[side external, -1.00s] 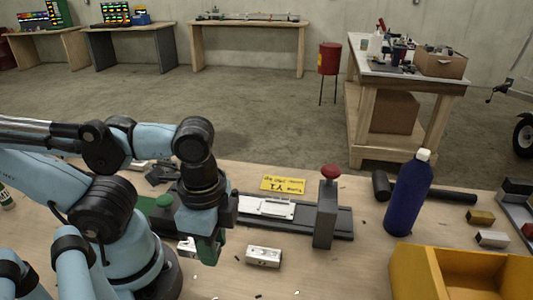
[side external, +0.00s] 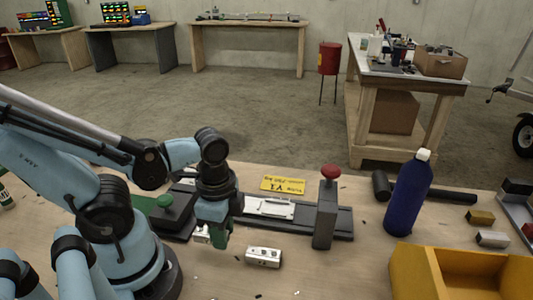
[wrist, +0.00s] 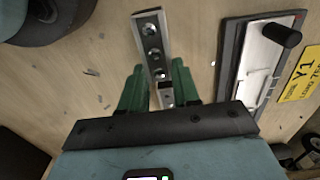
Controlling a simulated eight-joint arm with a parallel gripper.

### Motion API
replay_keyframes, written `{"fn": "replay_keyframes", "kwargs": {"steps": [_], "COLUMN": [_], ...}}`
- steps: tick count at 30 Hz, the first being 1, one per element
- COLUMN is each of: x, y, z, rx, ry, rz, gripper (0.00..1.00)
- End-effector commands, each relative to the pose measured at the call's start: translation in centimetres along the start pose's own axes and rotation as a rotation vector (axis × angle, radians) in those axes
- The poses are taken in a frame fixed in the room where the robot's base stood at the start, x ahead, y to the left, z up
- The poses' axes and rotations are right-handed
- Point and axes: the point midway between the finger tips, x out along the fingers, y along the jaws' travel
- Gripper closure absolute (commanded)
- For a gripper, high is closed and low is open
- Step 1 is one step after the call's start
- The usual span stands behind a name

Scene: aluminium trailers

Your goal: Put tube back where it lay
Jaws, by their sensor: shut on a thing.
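My gripper (wrist: 158,92) has green fingers shut on a short silver tube (wrist: 152,45) with several round holes along its face. In the wrist view the tube stands out past the fingertips towards the top. In the side view my gripper (side external: 213,240) points down in front of the rail fixture, and the tube's end (side external: 201,234) shows just left of the fingers. Whether the tube touches the table cannot be told. A second silver block (side external: 263,257) with holes lies on the table, right of my gripper.
A blue bottle (side external: 408,196) and a yellow bin (side external: 414,279) stand right. The front table is mostly clear.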

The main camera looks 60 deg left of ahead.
Motion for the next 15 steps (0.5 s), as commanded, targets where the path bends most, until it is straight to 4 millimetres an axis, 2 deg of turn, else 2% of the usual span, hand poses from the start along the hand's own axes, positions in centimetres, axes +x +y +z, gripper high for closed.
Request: {"fn": "replay_keyframes", "kwargs": {"steps": [9, 15], "x": [2.3, 3.0], "y": [0.0, 0.0], "z": [-0.1, 0.0], "rx": [0.0, -0.001], "ry": [0.0, 0.001], "rz": [-0.001, -0.001], "gripper": [1.0, 1.0]}}
